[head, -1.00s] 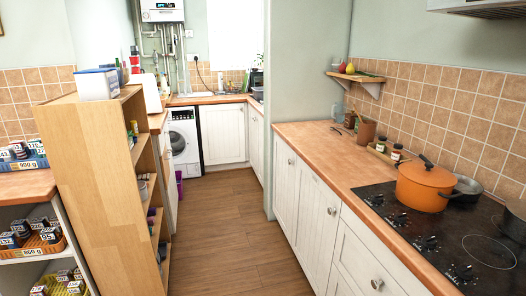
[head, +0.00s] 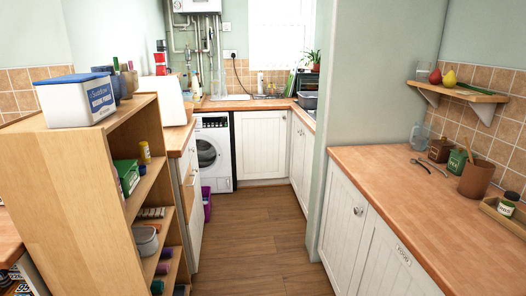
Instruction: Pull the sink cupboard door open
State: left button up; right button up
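The sink (head: 240,97) is set in the wooden worktop at the far end of the kitchen. Below it is a white panelled cupboard door (head: 262,146), shut, to the right of the washing machine. More white cupboard doors (head: 301,160) run along the right side of that far corner, also shut. Neither of my grippers is in view.
A wooden shelf unit (head: 80,185) stands close on the left, with a washing powder box (head: 78,100) on top. A wall end (head: 375,75) and counter (head: 420,200) narrow the right. The wooden floor (head: 255,245) between is clear. A purple bin (head: 206,204) stands by the washing machine (head: 213,152).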

aim_at(308, 137)
jog(key=i, duration=2.55)
